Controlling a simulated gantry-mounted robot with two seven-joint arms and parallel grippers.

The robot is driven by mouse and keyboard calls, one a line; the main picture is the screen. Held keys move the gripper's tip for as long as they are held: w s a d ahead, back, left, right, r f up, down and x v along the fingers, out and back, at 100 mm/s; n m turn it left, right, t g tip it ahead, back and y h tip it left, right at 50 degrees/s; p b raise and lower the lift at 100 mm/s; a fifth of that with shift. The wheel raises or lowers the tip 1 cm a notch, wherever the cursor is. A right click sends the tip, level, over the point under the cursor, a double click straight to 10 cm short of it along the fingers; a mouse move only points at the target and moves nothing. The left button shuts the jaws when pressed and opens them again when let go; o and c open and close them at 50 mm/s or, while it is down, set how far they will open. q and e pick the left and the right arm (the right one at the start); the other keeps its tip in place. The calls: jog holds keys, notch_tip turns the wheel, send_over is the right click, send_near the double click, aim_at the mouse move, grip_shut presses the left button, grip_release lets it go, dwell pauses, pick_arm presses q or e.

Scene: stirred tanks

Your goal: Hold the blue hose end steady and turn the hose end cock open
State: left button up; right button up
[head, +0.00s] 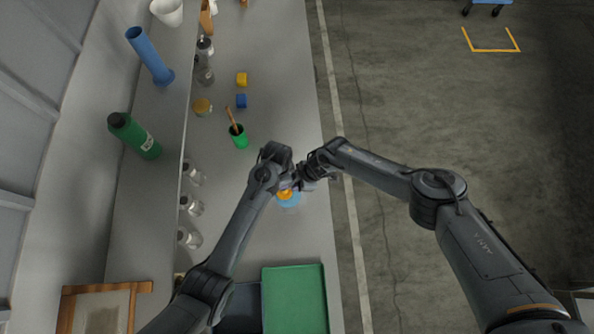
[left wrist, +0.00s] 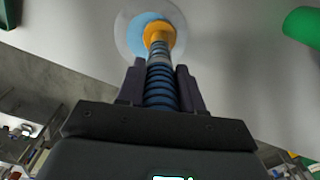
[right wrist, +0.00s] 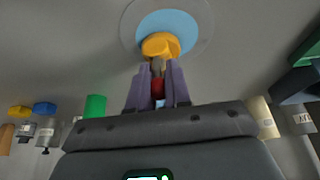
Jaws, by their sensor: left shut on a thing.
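The blue ribbed hose end (left wrist: 162,92) rises from an orange-yellow fitting on a light blue disc, and the fitting also shows in the head view (head: 286,195). My left gripper (left wrist: 160,75) is shut on the hose end, one finger on each side. My right gripper (right wrist: 159,70) has its fingers on either side of a small red piece (right wrist: 157,88), which looks like the cock's handle. Whether the fingers press on it cannot be told. In the head view both grippers meet above the disc and hide most of the hose end and cock.
A green tray (head: 294,300) lies at the near end of the grey bench. A green cup (head: 238,137) with a brown stick, a blue block (head: 241,101) and a yellow block (head: 242,79) stand farther along. Several clear bottles line the left side.

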jog(key=o, duration=0.3)
jog(key=shift+d+f, duration=0.1)
jog(key=shift+d, duration=0.05)
jog(key=shift+o, duration=0.2)
jog(key=v, duration=1.2)
